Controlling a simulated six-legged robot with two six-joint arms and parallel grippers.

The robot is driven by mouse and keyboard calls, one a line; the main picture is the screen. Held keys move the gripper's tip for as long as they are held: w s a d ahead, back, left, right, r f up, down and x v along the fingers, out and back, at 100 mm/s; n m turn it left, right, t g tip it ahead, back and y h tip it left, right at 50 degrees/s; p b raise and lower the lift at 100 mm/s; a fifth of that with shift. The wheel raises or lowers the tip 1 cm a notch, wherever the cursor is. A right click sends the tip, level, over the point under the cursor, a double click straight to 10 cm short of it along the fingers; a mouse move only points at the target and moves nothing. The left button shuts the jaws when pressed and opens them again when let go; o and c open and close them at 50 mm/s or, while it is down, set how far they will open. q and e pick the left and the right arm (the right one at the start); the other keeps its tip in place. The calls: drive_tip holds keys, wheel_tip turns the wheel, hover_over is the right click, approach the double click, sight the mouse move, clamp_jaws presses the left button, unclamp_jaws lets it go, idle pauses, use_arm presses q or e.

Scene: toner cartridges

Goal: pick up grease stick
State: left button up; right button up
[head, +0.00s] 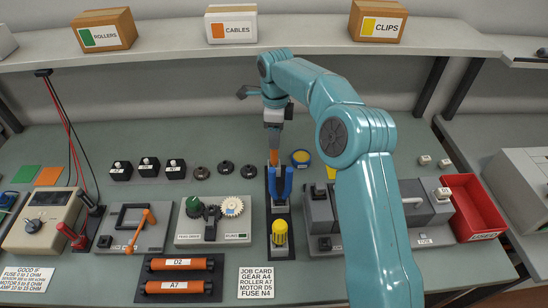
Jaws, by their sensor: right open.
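A slim orange stick (274,156), which looks like the grease stick, stands roughly upright at the back of a narrow black tool stand (280,211) in the middle of the bench. My right gripper (273,137) reaches in from the right on its teal arm and points down at the stick's top. It is open. Its fingers are small and dark here, so I cannot tell whether they touch the stick. The blue two-pronged handles (279,184) stand just in front of the stick and cover its lower part. My left gripper is not in view.
A yellow ribbed handle (279,233) stands at the front of the stand. A grey gear tray (214,221) is close on the left, a grey machine (321,216) close on the right. Orange rollers (180,264) lie in front. A shelf (180,52) with boxes runs above.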

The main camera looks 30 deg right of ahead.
sight(274, 153)
drive_tip(key=shift+s+a+f, duration=0.1)
drive_tip(key=shift+s+f, duration=0.05)
drive_tip(key=shift+f, duration=0.45)
drive_tip(key=shift+s+a+f, duration=0.1)
drive_tip(key=shift+s+f, duration=0.05)
drive_tip(key=shift+f, duration=0.4)
drive_tip(key=f, duration=0.2)
drive_tip(key=f+p, duration=0.1)
drive_tip(key=f, duration=0.1)
drive_tip(key=shift+w+a, duration=0.15)
drive_tip(key=shift+w, duration=0.05)
drive_tip(key=shift+f, duration=0.65)
clamp_jaws()
